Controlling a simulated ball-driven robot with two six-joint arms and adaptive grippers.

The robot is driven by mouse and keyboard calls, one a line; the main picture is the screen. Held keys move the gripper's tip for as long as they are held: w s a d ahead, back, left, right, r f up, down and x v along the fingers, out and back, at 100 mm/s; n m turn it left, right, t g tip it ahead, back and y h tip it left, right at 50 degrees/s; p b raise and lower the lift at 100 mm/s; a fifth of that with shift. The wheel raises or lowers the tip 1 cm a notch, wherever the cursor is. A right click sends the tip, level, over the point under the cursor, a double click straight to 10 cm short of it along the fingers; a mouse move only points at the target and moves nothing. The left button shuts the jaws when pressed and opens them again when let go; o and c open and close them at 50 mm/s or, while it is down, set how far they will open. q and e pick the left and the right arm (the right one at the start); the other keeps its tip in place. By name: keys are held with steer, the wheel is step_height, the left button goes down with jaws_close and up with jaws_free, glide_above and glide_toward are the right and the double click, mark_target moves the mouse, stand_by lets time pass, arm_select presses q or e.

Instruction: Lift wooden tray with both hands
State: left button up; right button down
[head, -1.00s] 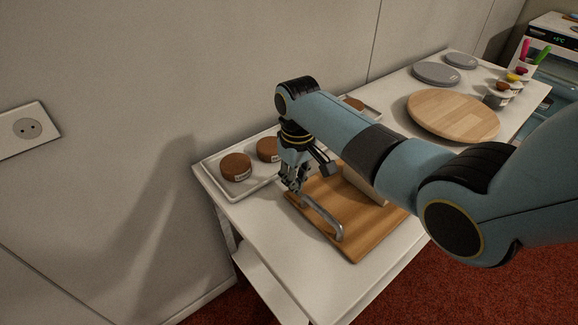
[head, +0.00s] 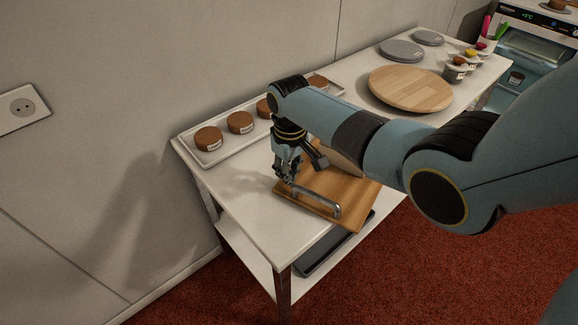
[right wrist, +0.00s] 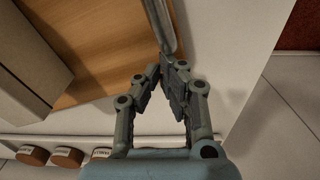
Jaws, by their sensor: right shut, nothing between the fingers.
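The wooden tray (head: 345,203) has a metal bar handle (head: 322,203) along its near-left side. In the head view its near corner reaches the table's front edge; I cannot tell whether it is raised. My right gripper (head: 287,180) points down at the handle's far end. In the right wrist view the fingertips (right wrist: 164,68) are together at the end of the handle (right wrist: 166,25), with nothing seen held between them. A pale box-like block (right wrist: 25,60) stands on the tray (right wrist: 105,40), partly hidden behind my right arm in the head view. My left gripper is out of view.
A white tray (head: 188,140) with several brown cakes lies along the wall. A round wooden board (head: 410,88), grey discs (head: 402,50) and small cups (head: 455,70) stand farther right on the table. A dark tray (head: 320,255) lies on the shelf below. The table's near-left part is clear.

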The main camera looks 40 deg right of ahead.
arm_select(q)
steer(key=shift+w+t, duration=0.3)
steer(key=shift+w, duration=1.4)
